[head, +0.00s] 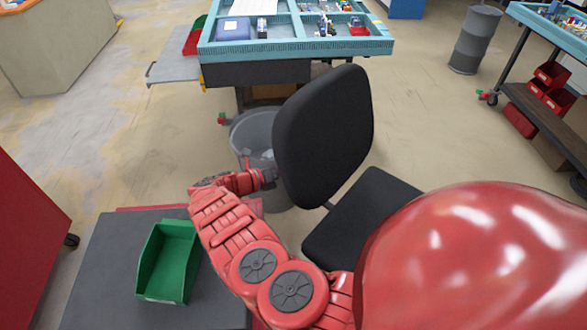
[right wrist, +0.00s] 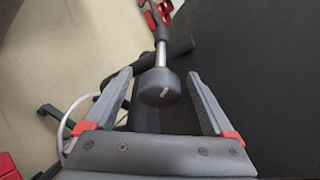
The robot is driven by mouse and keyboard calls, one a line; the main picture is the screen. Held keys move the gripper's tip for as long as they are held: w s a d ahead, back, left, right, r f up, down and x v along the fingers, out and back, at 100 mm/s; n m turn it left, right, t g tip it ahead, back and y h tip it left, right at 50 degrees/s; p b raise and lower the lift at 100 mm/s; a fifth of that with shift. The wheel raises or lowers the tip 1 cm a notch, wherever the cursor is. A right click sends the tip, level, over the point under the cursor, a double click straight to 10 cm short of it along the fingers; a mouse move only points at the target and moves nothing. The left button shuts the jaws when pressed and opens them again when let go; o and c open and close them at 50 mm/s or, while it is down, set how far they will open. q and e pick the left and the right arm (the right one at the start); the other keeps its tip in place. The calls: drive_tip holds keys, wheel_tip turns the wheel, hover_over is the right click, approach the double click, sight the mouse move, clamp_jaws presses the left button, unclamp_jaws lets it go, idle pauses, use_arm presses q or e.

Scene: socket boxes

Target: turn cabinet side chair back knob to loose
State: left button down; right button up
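The black chair has a tall backrest (head: 325,130) and a seat (head: 362,215) in the middle of the head view. Its back knob (right wrist: 160,90), a dark round end with a short pale mark on a metal rod, shows in the right wrist view; I cannot make it out in the head view. My right gripper (head: 265,177) is beside the rear of the backrest. In the right wrist view my right gripper (right wrist: 160,76) is open, with one finger on each side of the knob and a visible gap to each. My left gripper is not in view.
A grey bin (head: 252,130) stands behind the chair, close to my right gripper. A blue-topped workbench (head: 295,48) is beyond it. A green tray (head: 170,262) lies on a dark surface (head: 105,262) at lower left. A red cabinet (head: 25,240) is at the left edge.

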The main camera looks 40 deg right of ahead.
drive_tip(key=b+v, duration=0.3)
drive_tip(key=v, duration=0.9)
